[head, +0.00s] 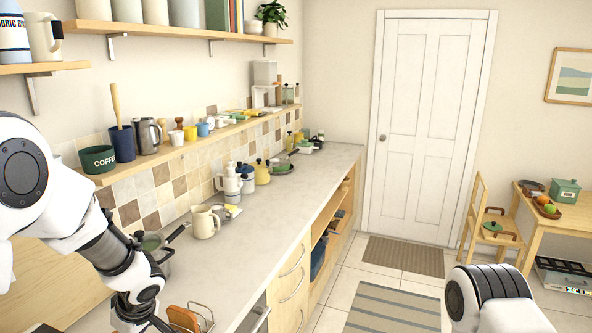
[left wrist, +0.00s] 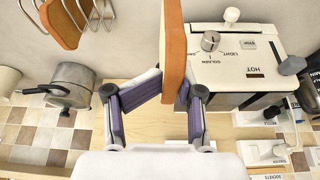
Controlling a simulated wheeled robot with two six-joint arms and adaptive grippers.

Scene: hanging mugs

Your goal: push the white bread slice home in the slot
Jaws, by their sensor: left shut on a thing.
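My left gripper (left wrist: 172,85) is shut on a bread slice (left wrist: 173,42), seen edge-on with its brown crust toward the left wrist camera and a thin pale strip along one side. The toaster (left wrist: 240,65), white with a dial and dark lettering, lies right beside the slice in that view. The slot is hidden, so I cannot tell how far the slice sits in it. In the head view my left gripper (head: 140,312) is at the bottom edge, partly cut off. My right arm shows at lower right, but its gripper is out of frame.
A wire rack (head: 205,313) stands near my left gripper with a brown slice (head: 183,319) by it. A metal pot (left wrist: 72,88) is near the gripper. A cream jug (head: 204,222) stands farther along the counter (head: 262,228), whose front strip is clear.

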